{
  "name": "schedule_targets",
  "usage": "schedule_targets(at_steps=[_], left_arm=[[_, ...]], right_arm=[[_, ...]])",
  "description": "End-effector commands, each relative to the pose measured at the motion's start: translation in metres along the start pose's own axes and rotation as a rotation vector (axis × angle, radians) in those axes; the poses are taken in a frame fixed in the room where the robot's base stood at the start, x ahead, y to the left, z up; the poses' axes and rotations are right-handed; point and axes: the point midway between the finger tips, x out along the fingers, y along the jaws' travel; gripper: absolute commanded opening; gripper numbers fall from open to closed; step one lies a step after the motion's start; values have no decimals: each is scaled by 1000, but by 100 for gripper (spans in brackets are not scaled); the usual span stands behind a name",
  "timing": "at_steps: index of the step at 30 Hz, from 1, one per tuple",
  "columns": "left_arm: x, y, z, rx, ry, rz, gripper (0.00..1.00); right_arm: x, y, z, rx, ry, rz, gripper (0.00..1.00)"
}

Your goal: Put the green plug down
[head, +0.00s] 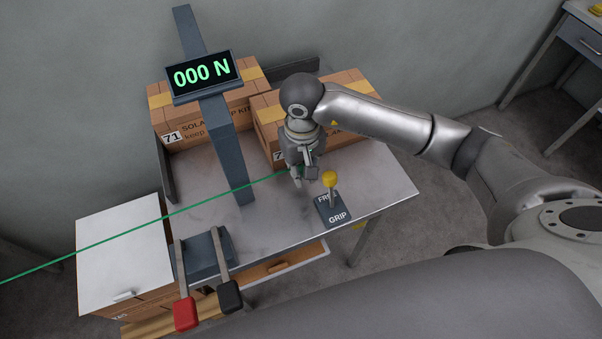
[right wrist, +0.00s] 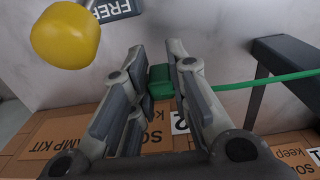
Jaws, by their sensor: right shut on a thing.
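My right gripper (head: 304,176) hangs above the grey table (head: 280,232), in front of the cartons and left of the yellow-knobbed lever. In the right wrist view, my right gripper (right wrist: 156,62) is shut on the green plug (right wrist: 160,82), which sits between its two fingers. A green cable (right wrist: 262,82) leads away from the plug to the right there. In the head view the cable (head: 165,215) stretches left out of the picture, and the gripper mostly hides the plug. Whether the plug touches the table cannot be told. My left gripper is not in view.
The yellow-knobbed lever (head: 330,180) stands on a "FREE/GRIP" plate close to my right gripper. Brown cartons (head: 215,118) stand at the back. A post carries a "000 N" display (head: 202,76). Red (head: 185,313) and black (head: 230,295) handles stick out at the front left.

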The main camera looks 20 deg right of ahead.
Motion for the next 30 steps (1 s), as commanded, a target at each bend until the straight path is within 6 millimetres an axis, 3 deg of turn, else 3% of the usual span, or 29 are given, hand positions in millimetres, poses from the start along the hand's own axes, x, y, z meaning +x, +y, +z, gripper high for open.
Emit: schedule_targets(at_steps=[6, 18, 19, 23, 30], left_arm=[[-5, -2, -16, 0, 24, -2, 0], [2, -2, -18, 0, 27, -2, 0], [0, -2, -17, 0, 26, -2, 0], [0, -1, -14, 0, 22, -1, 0], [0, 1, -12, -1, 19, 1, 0]], right_arm=[[29, 0, 2, 0, -4, -1, 1], [36, 0, 0, -1, -1, 0, 1], [34, 0, 1, -1, -1, 0, 19], [34, 0, 1, -1, -1, 0, 36], [34, 0, 1, -1, -2, 0, 38]])
